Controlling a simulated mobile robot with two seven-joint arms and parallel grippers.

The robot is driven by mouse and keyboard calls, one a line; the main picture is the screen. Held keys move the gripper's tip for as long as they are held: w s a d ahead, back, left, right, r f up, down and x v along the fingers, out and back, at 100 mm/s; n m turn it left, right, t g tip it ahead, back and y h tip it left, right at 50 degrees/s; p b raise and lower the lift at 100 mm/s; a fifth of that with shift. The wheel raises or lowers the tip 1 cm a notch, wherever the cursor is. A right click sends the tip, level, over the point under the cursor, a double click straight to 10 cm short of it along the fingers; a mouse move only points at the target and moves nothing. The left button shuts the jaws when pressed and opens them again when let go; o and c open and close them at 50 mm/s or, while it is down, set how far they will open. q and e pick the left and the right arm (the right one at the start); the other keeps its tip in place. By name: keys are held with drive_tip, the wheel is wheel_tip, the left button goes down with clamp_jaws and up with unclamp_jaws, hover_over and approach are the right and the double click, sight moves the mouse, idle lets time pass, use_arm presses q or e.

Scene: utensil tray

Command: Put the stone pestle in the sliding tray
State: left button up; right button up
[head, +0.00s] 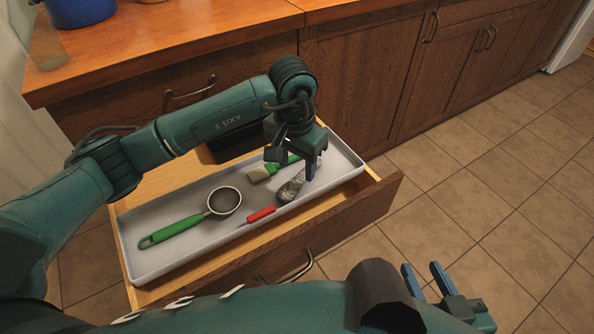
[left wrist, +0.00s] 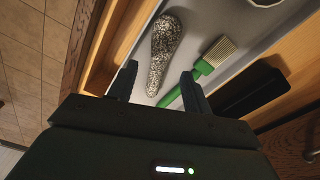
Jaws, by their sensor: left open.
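The stone pestle (head: 291,188), grey and speckled, lies in the right part of the sliding tray (head: 130,262), a long light-grey tray in the open drawer. In the left wrist view the pestle (left wrist: 163,50) has its thick end away from me and its narrow end between my fingers in the picture. My left gripper (head: 300,163) is open above the tray's right end. It also shows in the left wrist view (left wrist: 157,82), holding nothing; whether a finger touches the pestle I cannot tell. My right gripper (head: 426,277) is open and empty over the floor in front.
The tray also holds a green-handled strainer (head: 182,227), a green-handled brush (head: 262,173) and a red-handled tool (head: 261,214). The drawer front (head: 345,222) borders the tray. The wooden counter (head: 180,40) is behind. Tiled floor to the right is clear.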

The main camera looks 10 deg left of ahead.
sight(295, 181)
use_arm(q)
wheel_tip(295, 181, up, 8)
drive_tip(key=shift+s, duration=0.2)
drive_tip(key=shift+a+f, duration=0.1)
idle(0.3)
drive_tip(key=shift+s, duration=0.1)
